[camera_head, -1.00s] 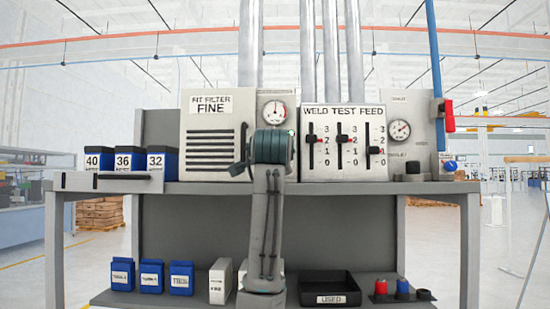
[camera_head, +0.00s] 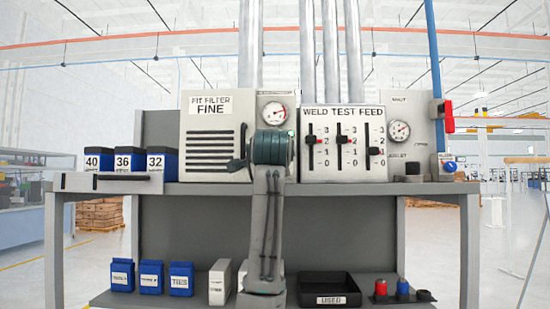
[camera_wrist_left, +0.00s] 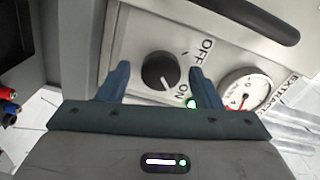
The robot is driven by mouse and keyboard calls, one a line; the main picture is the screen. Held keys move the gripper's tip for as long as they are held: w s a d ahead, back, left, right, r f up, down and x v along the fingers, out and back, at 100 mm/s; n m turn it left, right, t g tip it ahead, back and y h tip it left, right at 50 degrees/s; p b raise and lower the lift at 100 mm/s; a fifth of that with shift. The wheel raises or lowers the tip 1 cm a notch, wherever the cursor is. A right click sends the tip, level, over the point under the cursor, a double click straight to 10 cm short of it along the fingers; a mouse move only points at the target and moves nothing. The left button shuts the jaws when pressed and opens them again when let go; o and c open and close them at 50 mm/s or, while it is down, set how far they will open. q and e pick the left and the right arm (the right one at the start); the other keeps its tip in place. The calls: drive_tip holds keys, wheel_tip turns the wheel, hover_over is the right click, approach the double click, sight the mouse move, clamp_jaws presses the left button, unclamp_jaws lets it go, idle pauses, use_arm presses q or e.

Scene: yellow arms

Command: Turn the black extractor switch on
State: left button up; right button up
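The black extractor switch (camera_wrist_left: 158,71) is a round knob on a pale panel, marked OFF and ON, in the left wrist view. Its white mark is on the side toward ON. A green light (camera_wrist_left: 192,103) is lit beside it. My left gripper (camera_wrist_left: 160,66) is open, with its two teal fingers on either side of the knob and a visible gap to it. In the head view my left arm (camera_head: 272,148) stands in front of the panel and hides the switch. My right gripper is in neither view.
The extractor gauge (camera_head: 274,116) is above my arm, also seen in the left wrist view (camera_wrist_left: 245,92). The slider panel (camera_head: 343,140) stands to its right, the filter box (camera_head: 214,108) to its left. Blue-black boxes (camera_head: 128,160) sit at the left of the bench (camera_head: 330,188).

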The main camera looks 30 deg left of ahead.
use_arm(q)
drive_tip(key=shift+s, duration=0.1)
drive_tip(key=b+v, duration=0.5)
drive_tip(key=v, duration=0.5)
drive_tip(key=shift+s+d+b, duration=0.2)
drive_tip(key=shift+d+b, duration=0.1)
drive_tip(key=shift+b, duration=0.1)
